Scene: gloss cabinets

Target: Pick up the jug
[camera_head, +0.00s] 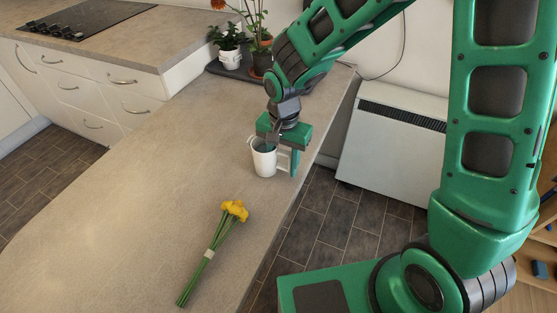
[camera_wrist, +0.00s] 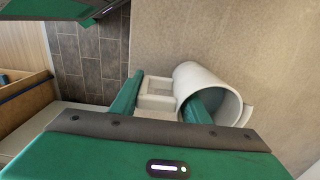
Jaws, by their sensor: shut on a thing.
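The white jug (camera_head: 263,162) stands upright on the countertop near its right edge, with its handle to the right. In the wrist view the jug (camera_wrist: 195,77) shows its open mouth and its square handle (camera_wrist: 157,93) on the left. My gripper (camera_head: 281,158) comes down on the jug from above. One finger is inside the jug's mouth and the other is outside, on the handle side. In the wrist view my gripper (camera_wrist: 162,100) is shut on the jug's wall and handle side. The exact contact is partly hidden.
A bunch of yellow flowers (camera_head: 213,251) lies on the countertop (camera_head: 130,210) in front of the jug. Potted plants (camera_head: 229,47) stand on a dark tray at the back. A white heater (camera_head: 390,140) is beyond the counter's right edge. The counter's left part is clear.

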